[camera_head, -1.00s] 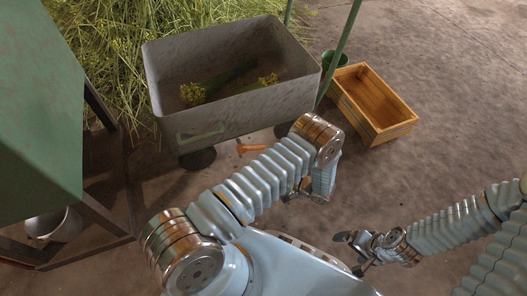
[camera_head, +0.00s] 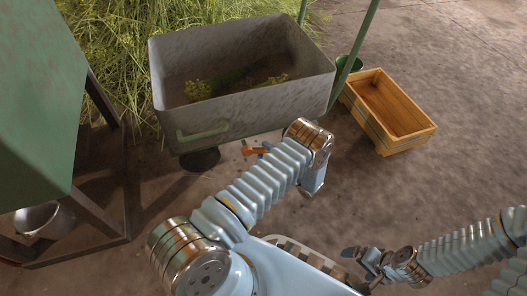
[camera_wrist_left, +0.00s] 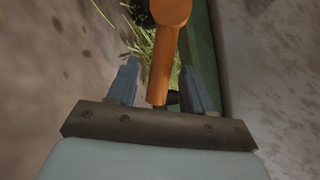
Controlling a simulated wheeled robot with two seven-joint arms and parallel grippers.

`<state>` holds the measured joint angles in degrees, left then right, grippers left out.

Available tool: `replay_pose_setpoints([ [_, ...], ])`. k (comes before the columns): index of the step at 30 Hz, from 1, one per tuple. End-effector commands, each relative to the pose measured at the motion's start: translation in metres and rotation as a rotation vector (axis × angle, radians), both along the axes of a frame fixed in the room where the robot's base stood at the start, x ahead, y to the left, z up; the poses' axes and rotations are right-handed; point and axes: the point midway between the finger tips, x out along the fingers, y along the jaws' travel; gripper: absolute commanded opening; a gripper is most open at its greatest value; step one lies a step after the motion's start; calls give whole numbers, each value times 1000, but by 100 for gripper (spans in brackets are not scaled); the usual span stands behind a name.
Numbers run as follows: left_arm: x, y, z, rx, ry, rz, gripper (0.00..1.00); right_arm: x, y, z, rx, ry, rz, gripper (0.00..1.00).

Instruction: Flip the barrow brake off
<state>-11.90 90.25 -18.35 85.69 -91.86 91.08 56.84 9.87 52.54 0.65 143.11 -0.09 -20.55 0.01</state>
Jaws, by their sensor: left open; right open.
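The barrow (camera_head: 245,110) is a grey, worn tub with a green handle (camera_head: 203,133) on its near side. Its orange brake lever (camera_head: 254,151) sticks out below the tub's near side. In the left wrist view the orange lever (camera_wrist_left: 163,62) stands between the two open fingers of my left gripper (camera_wrist_left: 160,88); I cannot tell whether they touch it. In the head view my left arm hides most of that gripper, with a bluish fingertip (camera_head: 266,147) showing beside the lever. My right gripper (camera_head: 360,258) is open and empty over the floor at lower right.
Cut herbs (camera_head: 238,80) lie in the barrow, and a herb heap (camera_head: 110,45) lies behind it. A green still on a dark frame (camera_head: 100,200) is at left, with a metal pot (camera_head: 45,220).

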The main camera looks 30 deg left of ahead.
Motion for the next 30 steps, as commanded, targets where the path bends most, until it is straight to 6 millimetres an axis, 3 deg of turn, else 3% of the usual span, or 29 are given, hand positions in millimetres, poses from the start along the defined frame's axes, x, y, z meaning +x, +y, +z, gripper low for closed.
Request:
replay_pose_setpoints([
  [5,3,14,0,0,0,1,51,0,0,-2,0,0,0,100],
  [14,4,16,0,-1,0,0,49,0,0,-2,0,-1,0,100],
  [23,3,16,0,-1,1,0,3,0,0,-2,0,0,0,100],
  [30,3,15,0,-1,0,0,0,0,0,-1,0,0,0,100],
])
